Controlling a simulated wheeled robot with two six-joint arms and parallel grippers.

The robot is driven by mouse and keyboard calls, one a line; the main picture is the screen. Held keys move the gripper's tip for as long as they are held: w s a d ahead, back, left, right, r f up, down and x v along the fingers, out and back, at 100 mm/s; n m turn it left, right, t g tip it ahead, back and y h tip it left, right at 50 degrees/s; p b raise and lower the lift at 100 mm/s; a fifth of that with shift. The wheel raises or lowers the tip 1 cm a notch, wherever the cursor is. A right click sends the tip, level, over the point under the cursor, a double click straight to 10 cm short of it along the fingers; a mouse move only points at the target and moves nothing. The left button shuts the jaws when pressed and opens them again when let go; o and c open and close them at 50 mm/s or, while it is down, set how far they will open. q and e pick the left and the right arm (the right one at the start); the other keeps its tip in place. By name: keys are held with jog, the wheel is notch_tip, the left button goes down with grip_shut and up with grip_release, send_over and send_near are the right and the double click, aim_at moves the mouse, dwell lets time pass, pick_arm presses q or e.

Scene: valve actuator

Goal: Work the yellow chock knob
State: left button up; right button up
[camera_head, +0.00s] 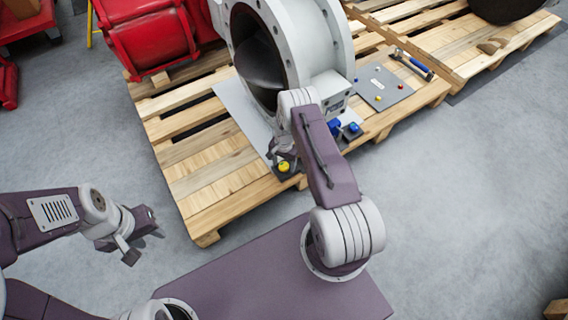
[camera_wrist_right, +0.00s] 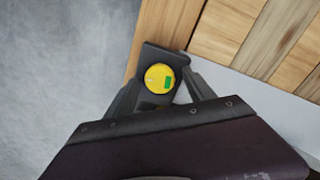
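The yellow knob (camera_head: 284,166) sits on a small dark block at the front edge of the pallet, below the large valve. In the right wrist view the round yellow knob (camera_wrist_right: 159,77) shows a green mark and a small white mark on its face. My right gripper (camera_head: 281,157) is at the knob. Its two fingers (camera_wrist_right: 161,84) lie on either side of the knob, with a gap that looks wider than the knob; contact is not clear. My left gripper (camera_head: 144,238) is open and empty over the floor at the left, away from the pallet.
The grey valve body (camera_head: 325,40) stands on the wooden pallet (camera_head: 215,190) behind the knob. Blue parts (camera_head: 351,130) are right of my right wrist. A grey plate (camera_head: 384,88) with small coloured knobs and a hammer-like tool (camera_head: 412,65) lie further right. Red machinery (camera_head: 147,35) stands back left.

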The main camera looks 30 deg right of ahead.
aim_at(284, 165)
jog(key=shift+r, duration=0.1)
notch_tip(284, 165, up, 8)
jog(key=p, duration=0.5)
jog(key=shift+r, duration=0.45)
jog(key=shift+a, duration=0.1)
